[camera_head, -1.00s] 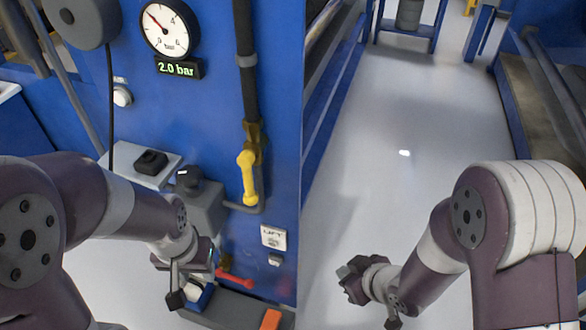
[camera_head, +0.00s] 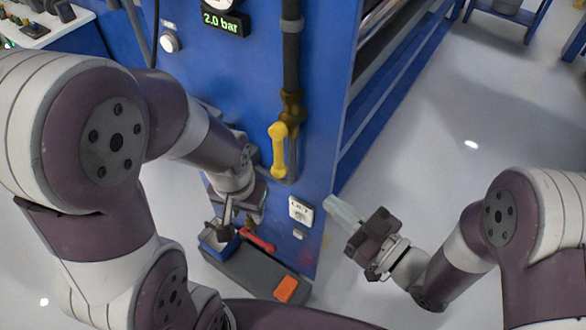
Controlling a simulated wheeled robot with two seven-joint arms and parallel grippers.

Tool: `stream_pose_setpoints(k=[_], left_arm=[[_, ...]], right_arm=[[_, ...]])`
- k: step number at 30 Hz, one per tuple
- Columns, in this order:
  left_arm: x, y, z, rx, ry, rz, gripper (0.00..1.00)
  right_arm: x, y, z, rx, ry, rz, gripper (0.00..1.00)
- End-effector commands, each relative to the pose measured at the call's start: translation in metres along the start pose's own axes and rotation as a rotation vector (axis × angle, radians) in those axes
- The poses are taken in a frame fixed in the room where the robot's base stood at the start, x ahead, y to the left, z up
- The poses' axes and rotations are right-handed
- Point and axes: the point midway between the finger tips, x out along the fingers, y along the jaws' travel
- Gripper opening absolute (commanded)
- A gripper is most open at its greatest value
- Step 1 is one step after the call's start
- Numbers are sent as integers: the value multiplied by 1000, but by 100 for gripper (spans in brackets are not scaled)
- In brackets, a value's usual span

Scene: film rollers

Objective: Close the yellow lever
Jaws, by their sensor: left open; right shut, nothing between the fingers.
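The yellow lever (camera_head: 278,150) hangs roughly upright along the dark vertical pipe (camera_head: 291,60), below a brass-coloured valve body on the blue machine panel. My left gripper (camera_head: 238,222) is open, below and left of the yellow lever and apart from it. It is close to a red lever (camera_head: 259,240) low on the machine; I cannot tell if they touch. My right gripper (camera_head: 336,208) is shut and empty, right of the panel's corner and below the yellow lever, with its pale fingers pointing up-left. It is apart from the lever.
A digital readout of 2.0 bar (camera_head: 223,21) sits on the panel. A small white labelled plate (camera_head: 300,211) is below the lever. A grey base with an orange pedal (camera_head: 286,289) is on the floor.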

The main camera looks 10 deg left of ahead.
Motion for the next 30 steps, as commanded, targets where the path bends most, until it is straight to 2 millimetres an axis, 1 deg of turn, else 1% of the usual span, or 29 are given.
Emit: stream_pose_setpoints(k=[3,9,12,15,18,21,30], left_arm=[[-4,0,0,0,0,0,43],[-8,0,-1,0,0,0,43],[-10,0,-1,0,0,0,43],[-12,0,-1,0,0,0,43],[-12,0,-2,0,0,0,43],[-13,0,-2,0,0,0,43],[-12,0,-2,0,0,0,43]], right_arm=[[26,-2,-1,-1,1,-8,0],[69,-1,-1,0,1,-5,0],[88,-1,-2,-1,1,-3,0],[103,-1,-1,0,1,-2,0],[112,0,-1,0,1,-1,0],[116,0,0,1,-1,0,0],[117,0,0,0,0,1,0]])
